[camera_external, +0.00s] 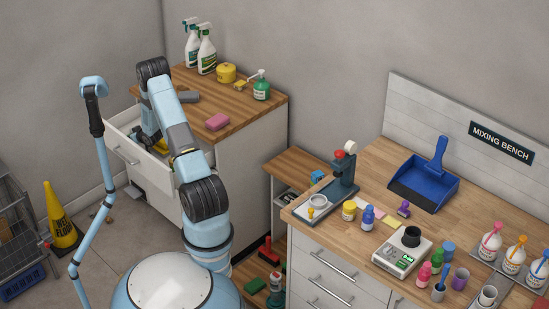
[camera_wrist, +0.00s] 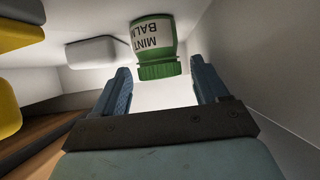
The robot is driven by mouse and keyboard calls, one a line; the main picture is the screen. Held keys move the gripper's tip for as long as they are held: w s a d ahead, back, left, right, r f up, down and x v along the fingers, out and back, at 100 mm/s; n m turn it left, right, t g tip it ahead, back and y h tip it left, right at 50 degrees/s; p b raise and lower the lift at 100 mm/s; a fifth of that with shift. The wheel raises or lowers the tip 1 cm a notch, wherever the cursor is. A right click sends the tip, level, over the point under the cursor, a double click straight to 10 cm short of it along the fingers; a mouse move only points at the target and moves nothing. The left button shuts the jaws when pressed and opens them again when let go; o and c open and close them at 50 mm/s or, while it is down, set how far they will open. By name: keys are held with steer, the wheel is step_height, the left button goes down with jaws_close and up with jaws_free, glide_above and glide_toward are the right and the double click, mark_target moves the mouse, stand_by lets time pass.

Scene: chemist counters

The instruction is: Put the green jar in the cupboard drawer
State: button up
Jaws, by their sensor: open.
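The green jar (camera_wrist: 154,42), labelled MINT BALM, has a green ribbed lid and a white label. In the wrist view it is inside a white-walled space, the open cupboard drawer (camera_wrist: 250,60). My gripper (camera_wrist: 161,75) is open, its two blue fingers apart, with the jar's lid just beyond and between the fingertips. I cannot tell whether they touch. In the external view the drawer (camera_external: 122,150) is pulled out of the white cupboard at the left, and my arm reaches down into it. The jar is not discernible there.
A white rounded block (camera_wrist: 92,50) and yellow-and-grey things (camera_wrist: 12,45) are near the jar. A pink sponge (camera_external: 218,122), a green pump bottle (camera_external: 261,85) and spray bottles (camera_external: 206,50) stand on the cupboard top. A yellow wet-floor sign (camera_external: 62,220) stands left.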

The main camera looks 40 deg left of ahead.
steer(key=v, duration=1.2)
steer(key=shift+r, duration=0.1)
